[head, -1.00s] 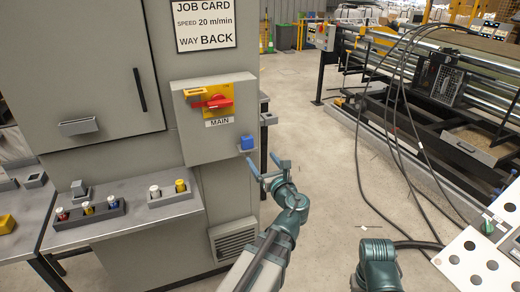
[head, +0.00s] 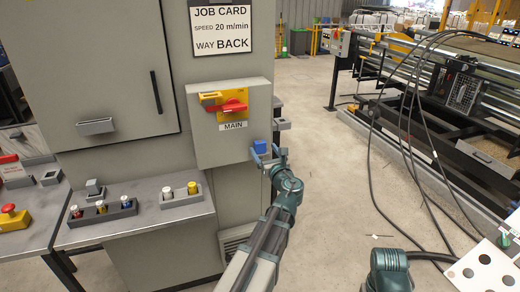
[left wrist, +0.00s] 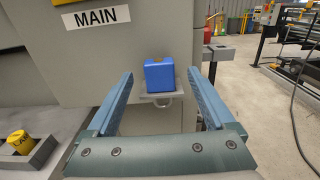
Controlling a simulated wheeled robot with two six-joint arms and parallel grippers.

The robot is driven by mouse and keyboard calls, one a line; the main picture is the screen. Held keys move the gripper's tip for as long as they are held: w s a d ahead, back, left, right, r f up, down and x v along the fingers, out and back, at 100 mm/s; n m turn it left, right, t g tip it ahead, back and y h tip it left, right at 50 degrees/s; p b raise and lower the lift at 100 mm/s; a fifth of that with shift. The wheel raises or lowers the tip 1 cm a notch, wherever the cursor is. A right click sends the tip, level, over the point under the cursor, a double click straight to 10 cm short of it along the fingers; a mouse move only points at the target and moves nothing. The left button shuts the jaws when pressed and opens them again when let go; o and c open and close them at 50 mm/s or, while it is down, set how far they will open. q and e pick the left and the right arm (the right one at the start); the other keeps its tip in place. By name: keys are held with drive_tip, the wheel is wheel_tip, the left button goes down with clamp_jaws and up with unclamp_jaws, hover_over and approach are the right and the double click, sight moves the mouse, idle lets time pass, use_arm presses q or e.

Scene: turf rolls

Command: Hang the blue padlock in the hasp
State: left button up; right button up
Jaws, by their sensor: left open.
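The blue padlock (head: 260,146) sits on a small grey bracket (left wrist: 144,99) at the lower right of the grey switch box (head: 205,145). A grey loop shows under the padlock in the left wrist view. A yellow hasp-like tab (head: 209,97) sticks out beside the red handle (head: 234,107) on the yellow plate above the MAIN label. My left gripper (head: 266,156) is open in front of the padlock. In the left wrist view, the padlock (left wrist: 159,74) shows between its blue fingers, beyond their tips, with gaps on both sides. My right gripper is out of view.
A shelf (head: 140,228) at the left carries holders with coloured cylinders. A red mushroom button on a yellow box (head: 12,217) stands farther left. Black cables (head: 412,190) hang by the roller machine at the right. The floor between is mostly clear.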

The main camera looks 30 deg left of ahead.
sight(261, 146)
use_arm(q)
drive_tip(key=x, duration=0.4)
drive_tip(key=shift+w+a, duration=0.2)
drive_tip(key=shift+a, duration=0.1)
clamp_jaws()
